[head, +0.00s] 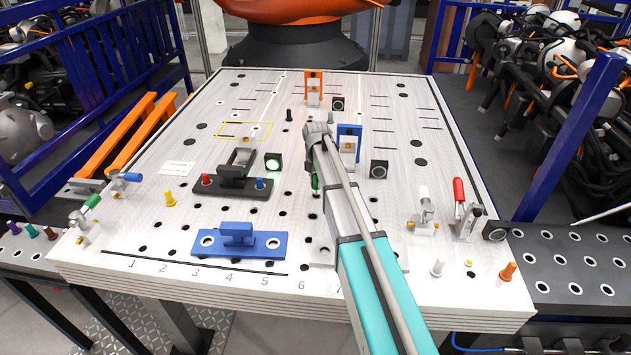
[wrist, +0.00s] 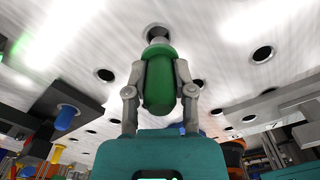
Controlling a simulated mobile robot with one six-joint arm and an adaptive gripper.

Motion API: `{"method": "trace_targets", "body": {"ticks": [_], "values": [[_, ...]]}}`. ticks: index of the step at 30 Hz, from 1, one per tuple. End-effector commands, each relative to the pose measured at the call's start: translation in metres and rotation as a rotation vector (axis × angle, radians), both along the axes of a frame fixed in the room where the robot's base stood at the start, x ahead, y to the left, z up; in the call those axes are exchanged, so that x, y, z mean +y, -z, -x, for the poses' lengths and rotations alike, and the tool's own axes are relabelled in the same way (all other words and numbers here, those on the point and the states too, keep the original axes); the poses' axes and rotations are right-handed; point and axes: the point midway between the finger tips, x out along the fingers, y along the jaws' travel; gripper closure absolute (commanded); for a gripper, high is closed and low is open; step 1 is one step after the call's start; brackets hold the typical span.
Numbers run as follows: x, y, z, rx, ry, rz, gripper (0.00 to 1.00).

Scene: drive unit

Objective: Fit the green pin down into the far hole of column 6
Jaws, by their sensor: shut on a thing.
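The green pin (wrist: 160,82) is held between the two grey fingers of my gripper (wrist: 160,72) in the wrist view. Its grey tip is right at a dark hole (wrist: 157,33) in the board; I cannot tell whether the tip has entered it. In the head view a small part of the green pin (head: 315,182) shows just left of my arm, near the middle of the board (head: 225,112). My arm hides most of the gripper there. The printed number 6 (head: 301,286) is at the board's front edge, and several holes lie behind it.
A black fixture (head: 232,187) with red and blue pins and a blue block (head: 239,241) stand left of the arm. A lit green button (head: 273,162) is close to the pin. A blue bracket (head: 349,140) stands behind. Toggle clamps (head: 463,212) stand at right.

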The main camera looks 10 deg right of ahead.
Motion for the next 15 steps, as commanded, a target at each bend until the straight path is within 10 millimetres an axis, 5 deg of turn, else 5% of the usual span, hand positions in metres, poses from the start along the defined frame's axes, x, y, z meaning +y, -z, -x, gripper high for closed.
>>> {"method": "trace_targets", "body": {"ticks": [15], "values": [[-0.001,0.014,-0.001,0.000,0.001,0.000,1.00]]}}
